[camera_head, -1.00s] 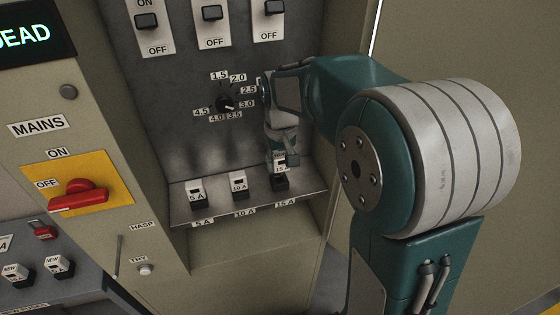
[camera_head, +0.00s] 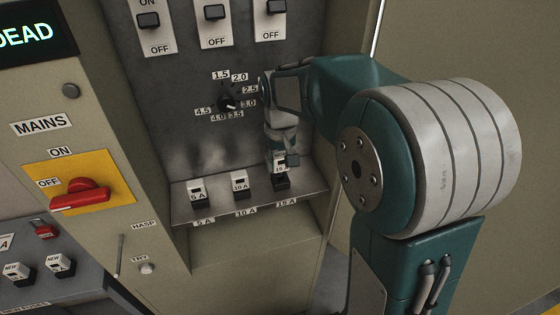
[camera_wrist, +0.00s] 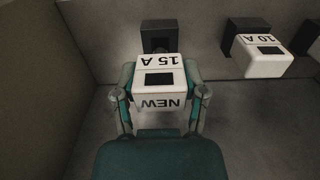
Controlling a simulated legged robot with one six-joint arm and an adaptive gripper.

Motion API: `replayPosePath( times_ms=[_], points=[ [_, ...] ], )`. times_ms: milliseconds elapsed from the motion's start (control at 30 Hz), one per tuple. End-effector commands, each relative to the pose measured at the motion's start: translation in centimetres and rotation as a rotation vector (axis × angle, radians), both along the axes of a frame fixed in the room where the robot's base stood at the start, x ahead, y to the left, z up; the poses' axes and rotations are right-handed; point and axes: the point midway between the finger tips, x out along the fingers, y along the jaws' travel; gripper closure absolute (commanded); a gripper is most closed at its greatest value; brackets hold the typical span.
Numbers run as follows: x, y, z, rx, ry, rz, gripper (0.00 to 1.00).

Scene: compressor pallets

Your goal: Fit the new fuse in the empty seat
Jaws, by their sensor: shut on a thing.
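The new fuse, a white block marked NEW and 15 A (camera_wrist: 158,82), is between the two fingers of my gripper (camera_wrist: 158,98) in the wrist view. My gripper is shut on it. In the head view the fuse (camera_head: 280,166) is in my gripper (camera_head: 282,155), directly above the black 15 A seat (camera_head: 281,183) at the right end of the ledge. In the wrist view the black seat (camera_wrist: 158,33) is right beyond the fuse and lined up with it. They look very close or touching; I cannot tell how deep the fuse sits.
A 10 A fuse (camera_head: 240,187) and a 5 A fuse (camera_head: 196,189) stand in seats to the left on the ledge. A dial (camera_head: 228,101) and switches are on the panel above. The red mains handle (camera_head: 80,195) points to OFF. A cabinet wall rises close on the right.

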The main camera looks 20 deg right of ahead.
Motion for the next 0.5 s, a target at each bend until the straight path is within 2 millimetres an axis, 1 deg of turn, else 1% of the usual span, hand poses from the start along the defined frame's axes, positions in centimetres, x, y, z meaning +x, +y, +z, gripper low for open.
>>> replayPosePath(
  times_ms=[500],
  points=[
    [0.01, 0.0, -0.93, 0.0, 0.0, 0.0, 1.0]
  ],
)
